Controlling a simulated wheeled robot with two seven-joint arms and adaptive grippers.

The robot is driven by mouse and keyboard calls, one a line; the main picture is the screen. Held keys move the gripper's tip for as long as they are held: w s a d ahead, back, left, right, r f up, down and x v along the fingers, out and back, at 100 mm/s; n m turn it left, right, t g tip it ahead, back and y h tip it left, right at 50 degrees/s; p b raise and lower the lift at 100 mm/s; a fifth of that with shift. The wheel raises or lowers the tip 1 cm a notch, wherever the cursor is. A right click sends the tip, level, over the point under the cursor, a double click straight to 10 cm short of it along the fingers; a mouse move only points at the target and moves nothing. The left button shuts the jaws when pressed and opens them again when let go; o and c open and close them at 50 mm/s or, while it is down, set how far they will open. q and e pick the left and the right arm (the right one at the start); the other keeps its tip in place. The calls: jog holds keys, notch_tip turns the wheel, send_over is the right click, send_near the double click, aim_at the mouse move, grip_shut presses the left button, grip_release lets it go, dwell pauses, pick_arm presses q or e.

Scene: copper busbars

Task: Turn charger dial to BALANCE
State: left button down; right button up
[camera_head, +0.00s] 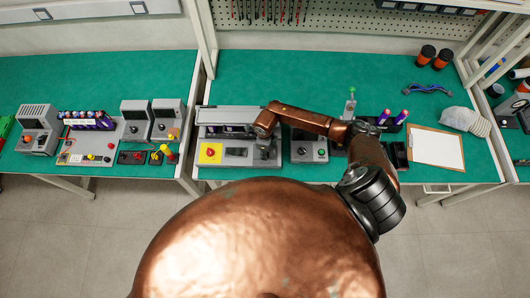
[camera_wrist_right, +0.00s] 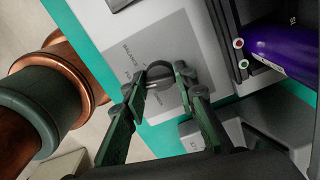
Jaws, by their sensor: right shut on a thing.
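The charger (camera_head: 237,152) is a long grey unit at the front of the bench in the head view; the wrist view shows its light panel (camera_wrist_right: 110,17) up close. The round dark dial (camera_wrist_right: 160,74) sits on a grey label plate, with BALANCE printed at its upper left and other words too small to read. My right gripper (camera_wrist_right: 160,80) has its two dark green fingers on either side of the dial, shut on it. In the head view the right gripper (camera_head: 265,150) is small and dark at the charger's right end. My left gripper is not in view.
A purple battery (camera_wrist_right: 285,55) lies in a dark bay beside the dial, near small red and green lights. A yellow plate with a red button (camera_head: 210,153) is on the charger's left part. Another grey box (camera_head: 309,150) stands close at its right.

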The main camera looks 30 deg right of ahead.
jog(key=m, duration=0.4)
jog(key=shift+m, duration=2.8)
jog(key=o, duration=1.2)
jog(key=shift+c, duration=0.2)
jog(key=shift+r, duration=0.15)
notch_tip(320, 180, up, 12)
